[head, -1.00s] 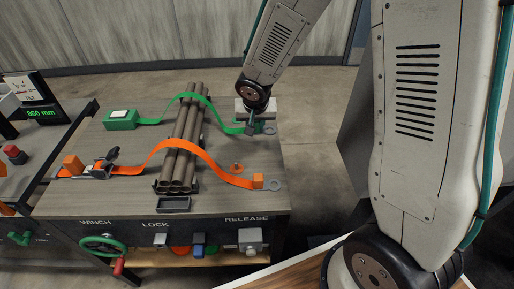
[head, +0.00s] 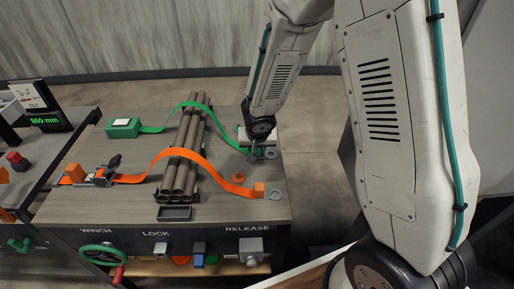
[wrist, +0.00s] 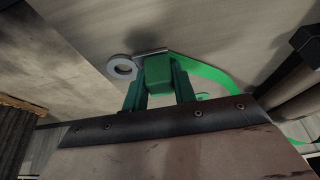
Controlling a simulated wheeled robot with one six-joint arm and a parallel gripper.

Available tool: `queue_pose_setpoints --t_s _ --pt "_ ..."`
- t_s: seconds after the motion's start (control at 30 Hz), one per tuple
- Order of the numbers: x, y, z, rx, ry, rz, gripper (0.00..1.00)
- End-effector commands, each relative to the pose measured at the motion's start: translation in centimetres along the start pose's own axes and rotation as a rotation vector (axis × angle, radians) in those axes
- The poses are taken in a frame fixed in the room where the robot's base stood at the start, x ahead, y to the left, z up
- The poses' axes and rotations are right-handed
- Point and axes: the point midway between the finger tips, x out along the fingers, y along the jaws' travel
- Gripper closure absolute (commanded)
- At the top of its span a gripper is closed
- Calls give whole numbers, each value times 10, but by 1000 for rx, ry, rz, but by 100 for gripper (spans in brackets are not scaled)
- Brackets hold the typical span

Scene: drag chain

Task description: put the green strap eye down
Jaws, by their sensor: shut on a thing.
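The green strap eye shows in the wrist view as a green block (wrist: 157,70) with a grey ring (wrist: 121,67) beside it. My gripper (wrist: 159,84) is shut on the block, with a green finger on each side. A short grey rod (wrist: 150,51) lies by the ring; I cannot tell if the ring touches it. In the head view my gripper (head: 257,150) is low over the far right of the bench, with the ring (head: 271,154) just right of it. The green strap (head: 222,127) runs left over the pipes. Any gap beneath the eye cannot be made out.
A bundle of brown pipes (head: 185,160) stands left of my gripper. The orange strap (head: 210,160) arches over it to an orange block (head: 259,189) with its own ring (head: 274,194). A small orange knob (head: 238,178) stands between. The bench's right edge is close.

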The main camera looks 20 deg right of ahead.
Motion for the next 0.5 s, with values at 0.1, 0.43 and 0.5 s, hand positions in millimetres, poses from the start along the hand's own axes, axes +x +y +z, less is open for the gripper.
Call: queue_pose_setpoints --t_s 0.1,0.43,0.5 --pt "2 0 1 1 0 1 96" --pt "2 0 1 0 1 0 51" --pt "2 0 1 0 1 0 51"
